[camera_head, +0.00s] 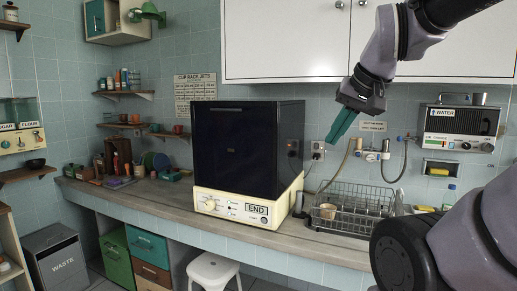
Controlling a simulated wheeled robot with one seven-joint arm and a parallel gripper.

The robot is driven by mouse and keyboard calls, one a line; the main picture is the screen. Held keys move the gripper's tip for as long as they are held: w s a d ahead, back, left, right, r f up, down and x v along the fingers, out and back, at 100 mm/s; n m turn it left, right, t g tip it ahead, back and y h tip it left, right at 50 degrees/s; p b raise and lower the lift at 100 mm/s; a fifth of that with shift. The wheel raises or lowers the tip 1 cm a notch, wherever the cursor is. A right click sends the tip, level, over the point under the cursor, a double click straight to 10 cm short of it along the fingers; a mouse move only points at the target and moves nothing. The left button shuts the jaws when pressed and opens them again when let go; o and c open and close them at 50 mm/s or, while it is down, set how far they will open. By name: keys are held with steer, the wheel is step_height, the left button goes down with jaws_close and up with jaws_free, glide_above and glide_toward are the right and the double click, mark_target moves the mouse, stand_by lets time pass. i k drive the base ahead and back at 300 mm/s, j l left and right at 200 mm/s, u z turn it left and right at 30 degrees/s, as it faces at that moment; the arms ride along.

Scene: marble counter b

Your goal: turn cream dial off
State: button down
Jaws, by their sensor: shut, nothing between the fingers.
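A dark box-shaped appliance (240,150) stands on the counter with a cream base panel (232,213). Small pale knobs, with what looks like the cream dial (209,204), sit at the left of this panel. They are too small to read the dial's setting. A label reading "END" is at the panel's right. My gripper (332,140), with teal fingers, is shut and empty. It appears in the air to the right of the appliance, above the dish rack and well apart from the dial, pointing down and left.
A wire dish rack (352,211) with a cup stands right of the appliance, below a wall tap (372,155). A white stool (213,270) stands before the counter (160,210). The counter strip in front of the panel is clear. White cupboards (285,40) hang above.

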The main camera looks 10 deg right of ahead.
mark_target(209, 205)
steer(key=i+l+u, duration=0.2)
steer(key=i+u, duration=0.15)
steer(key=i+l+u, duration=0.4)
steer(key=i+j, duration=0.05)
steer(key=j, duration=0.05)
